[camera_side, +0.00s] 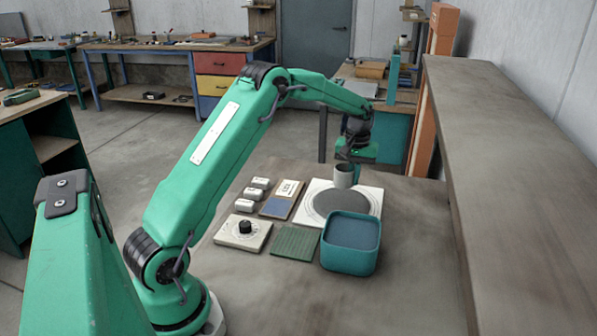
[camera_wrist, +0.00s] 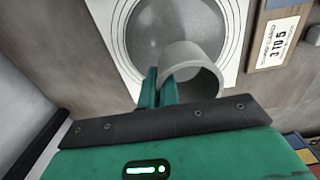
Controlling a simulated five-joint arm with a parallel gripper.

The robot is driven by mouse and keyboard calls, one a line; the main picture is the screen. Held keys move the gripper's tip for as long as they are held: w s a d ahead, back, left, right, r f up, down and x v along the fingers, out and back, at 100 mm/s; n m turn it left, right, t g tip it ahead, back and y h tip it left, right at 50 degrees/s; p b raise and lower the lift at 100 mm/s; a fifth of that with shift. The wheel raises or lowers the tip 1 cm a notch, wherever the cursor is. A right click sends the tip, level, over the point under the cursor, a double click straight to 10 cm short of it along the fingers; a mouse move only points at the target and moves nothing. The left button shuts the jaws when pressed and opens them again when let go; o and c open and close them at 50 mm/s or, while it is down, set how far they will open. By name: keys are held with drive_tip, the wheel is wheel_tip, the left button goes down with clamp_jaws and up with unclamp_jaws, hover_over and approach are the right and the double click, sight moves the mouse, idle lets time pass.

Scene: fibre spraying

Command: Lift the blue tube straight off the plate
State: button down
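The only tube in view is pale grey, not blue. In the side view the tube (camera_side: 344,176) is upright above the far part of the white plate (camera_side: 371,194) with its dark grey disc; I cannot tell whether its base touches. In the wrist view the tube (camera_wrist: 209,78) shows its open rim, overlapping the disc edge of the plate (camera_wrist: 120,45). My gripper (camera_wrist: 160,90) has its two teal fingers close together at the tube's side, seemingly with the wall pinched between them. In the side view my gripper (camera_side: 356,172) is beside the tube, its fingers partly hidden.
A teal square bin (camera_side: 348,262) stands in front of the plate. A dial box (camera_side: 243,232), a green ribbed pad (camera_side: 296,242), a labelled card (camera_side: 289,187) and several small white blocks lie to the left. A raised grey ledge (camera_side: 480,150) bounds the right side.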

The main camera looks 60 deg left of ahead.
drive_tip(key=shift+r, duration=1.35)
